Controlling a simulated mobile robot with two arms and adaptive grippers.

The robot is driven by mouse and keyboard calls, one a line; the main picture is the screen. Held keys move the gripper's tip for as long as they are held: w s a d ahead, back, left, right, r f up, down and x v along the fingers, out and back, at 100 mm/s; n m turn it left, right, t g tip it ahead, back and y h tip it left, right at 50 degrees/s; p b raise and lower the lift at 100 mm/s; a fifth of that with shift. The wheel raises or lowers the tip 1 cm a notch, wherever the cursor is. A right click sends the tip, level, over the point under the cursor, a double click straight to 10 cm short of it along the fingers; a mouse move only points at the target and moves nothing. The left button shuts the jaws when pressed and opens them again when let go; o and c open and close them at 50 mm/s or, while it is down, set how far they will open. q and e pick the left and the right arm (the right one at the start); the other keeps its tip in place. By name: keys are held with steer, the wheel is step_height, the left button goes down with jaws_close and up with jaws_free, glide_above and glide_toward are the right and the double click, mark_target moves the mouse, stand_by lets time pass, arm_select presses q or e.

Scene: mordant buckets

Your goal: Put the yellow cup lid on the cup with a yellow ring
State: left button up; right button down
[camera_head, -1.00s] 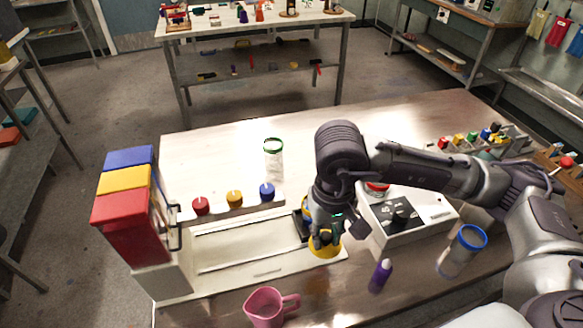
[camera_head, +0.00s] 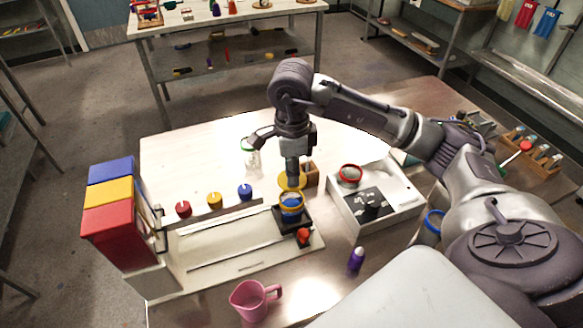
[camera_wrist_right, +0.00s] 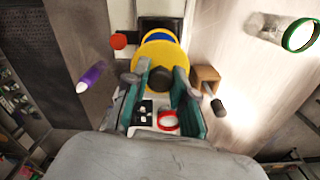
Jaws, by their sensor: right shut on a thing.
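The yellow cup lid (camera_head: 291,182) is a round disc with a dark knob, held level by my right gripper (camera_wrist_right: 160,82), whose fingers are shut on the knob. The cup with a yellow ring (camera_head: 291,207) stands upright on a black pad on the white machine, with blue showing inside the ring. In the head view the lid is just above the ring, apart from it. In the right wrist view the lid (camera_wrist_right: 158,58) covers much of the cup, and a blue strip shows beyond its edge. My left gripper is not in view.
A clear cup with a green ring (camera_head: 250,158) and a brown block (camera_head: 312,172) stand behind. A white box (camera_head: 386,214) is at the right, with a purple bottle (camera_head: 356,259) in front. A pink jug (camera_head: 252,300) is near the front edge. A red knob (camera_head: 303,236) stands by the pad.

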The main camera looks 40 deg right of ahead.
steer(key=shift+f+b, duration=0.3)
steer(key=shift+f, duration=0.4)
step_height(320, 180, down, 2)
steer(key=shift+f+b, duration=0.2)
steer(key=shift+b, duration=0.45)
steer(key=shift+f+b, duration=0.85)
steer(key=shift+f, duration=0.05)
steer(key=shift+b, duration=0.45)
steer(key=shift+f+b, duration=0.55)
steer(key=c, duration=0.9)
jaws_free()
steer(key=shift+r, duration=0.1)
